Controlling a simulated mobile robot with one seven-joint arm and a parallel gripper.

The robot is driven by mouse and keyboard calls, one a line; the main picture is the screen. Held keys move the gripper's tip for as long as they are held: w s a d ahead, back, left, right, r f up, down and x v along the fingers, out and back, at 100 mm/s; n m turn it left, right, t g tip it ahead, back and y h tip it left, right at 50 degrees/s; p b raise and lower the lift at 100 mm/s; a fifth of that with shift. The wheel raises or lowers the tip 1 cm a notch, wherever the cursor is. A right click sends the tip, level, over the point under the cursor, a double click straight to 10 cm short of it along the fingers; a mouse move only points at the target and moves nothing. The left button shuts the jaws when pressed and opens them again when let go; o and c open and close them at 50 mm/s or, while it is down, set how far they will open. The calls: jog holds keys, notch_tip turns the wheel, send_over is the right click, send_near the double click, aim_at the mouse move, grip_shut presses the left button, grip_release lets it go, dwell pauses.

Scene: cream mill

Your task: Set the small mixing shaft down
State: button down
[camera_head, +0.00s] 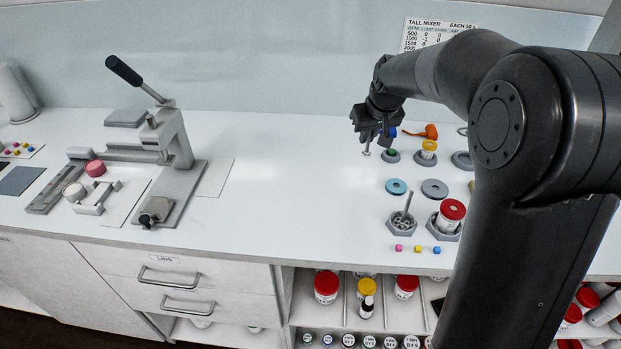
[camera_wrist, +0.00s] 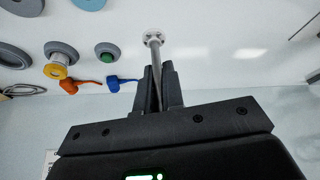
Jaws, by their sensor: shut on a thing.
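My gripper (camera_head: 374,138) is shut on a thin grey mixing shaft (camera_head: 367,149) at the back of the white counter. In the wrist view the shaft (camera_wrist: 155,58) runs out from between the two dark fingertips (camera_wrist: 159,88) and ends in a pale, holed disc-like head (camera_wrist: 153,39). The head points down toward the counter; I cannot tell whether it touches. A round grey holder with a green centre (camera_head: 391,155) is just right of the shaft and apart from it.
A grey holder with a yellow-topped piece (camera_head: 428,152) and an orange item (camera_head: 430,131) stand further right. In front are a blue ring (camera_head: 396,187), a hexagonal holder with an upright rod (camera_head: 401,224) and a red-lidded jar (camera_head: 451,212). Left of the gripper, the counter (camera_head: 290,170) is clear.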

jog(key=shift+n, duration=0.3)
jog(key=shift+w+a+f, duration=0.3)
jog(key=shift+a+f, duration=1.5)
jog(key=shift+a, duration=0.7)
jog(key=shift+w+a+f, duration=0.35)
jog(key=shift+a+f, duration=1.5)
jog(key=shift+a, duration=0.6)
jog(key=shift+w+a+f, duration=0.3)
jog(key=shift+a+f, duration=1.5)
jog(key=shift+a, duration=0.7)
jog(key=shift+f, duration=0.15)
jog(key=c, duration=1.5)
grip_release()
jog(key=shift+c, duration=0.2)
jog(key=v, duration=1.2)
jog(key=shift+r, duration=0.25)
